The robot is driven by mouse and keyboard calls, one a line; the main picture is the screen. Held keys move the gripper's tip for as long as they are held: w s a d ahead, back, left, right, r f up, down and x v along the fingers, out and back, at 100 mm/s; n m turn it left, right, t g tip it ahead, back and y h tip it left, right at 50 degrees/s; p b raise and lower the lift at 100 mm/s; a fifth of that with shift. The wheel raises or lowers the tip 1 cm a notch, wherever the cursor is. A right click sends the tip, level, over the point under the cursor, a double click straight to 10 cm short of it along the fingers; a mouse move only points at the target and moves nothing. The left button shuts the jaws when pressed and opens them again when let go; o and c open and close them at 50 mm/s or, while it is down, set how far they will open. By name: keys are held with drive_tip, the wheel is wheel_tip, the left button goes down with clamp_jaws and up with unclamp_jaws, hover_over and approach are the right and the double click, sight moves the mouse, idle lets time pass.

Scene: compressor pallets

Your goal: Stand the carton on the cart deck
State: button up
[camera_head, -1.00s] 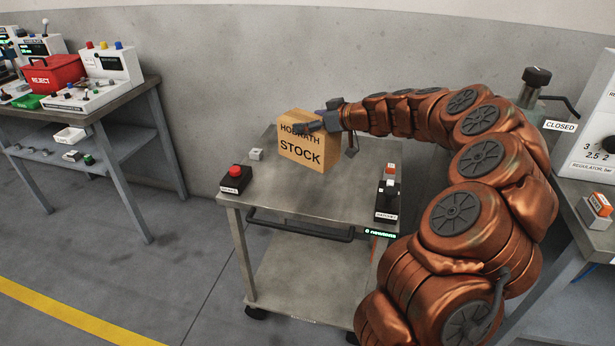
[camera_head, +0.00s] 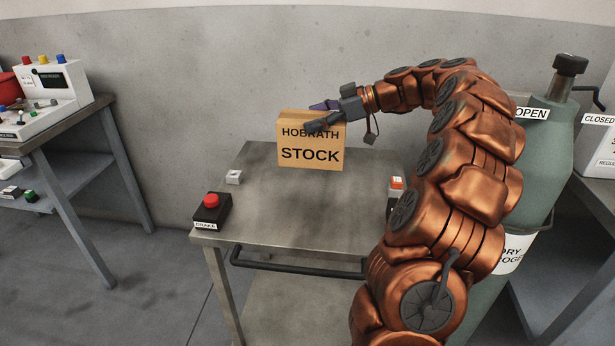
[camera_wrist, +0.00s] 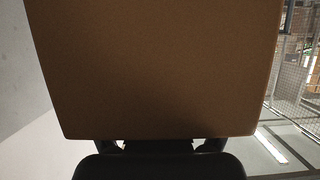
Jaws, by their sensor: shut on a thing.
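The carton (camera_head: 312,156) is a brown box with "HOBRATH STOCK" printed on its front. It is upright over the rear part of the cart deck (camera_head: 270,212); I cannot tell whether its base touches the deck. My gripper (camera_head: 320,115) is shut on the carton near its top, with a finger across the front face. In the wrist view the carton (camera_wrist: 155,70) fills most of the picture, above the dark gripper body. The far finger is mostly hidden by the carton.
An orange-topped switch (camera_head: 397,184) is at the right. A green tank (camera_head: 545,150) stands right of my arm. A workbench (camera_head: 75,115) stands left.

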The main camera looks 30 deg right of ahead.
sight(314, 148)
drive_tip(key=shift+f+b, duration=0.3)
drive_tip(key=shift+f, duration=3.9)
drive_tip(key=shift+f, duration=0.15)
drive_tip(key=o, duration=1.6)
drive_tip(key=shift+s+r, duration=0.1)
drive_tip(key=shift+r, duration=0.1)
drive_tip(key=v, duration=1.2)
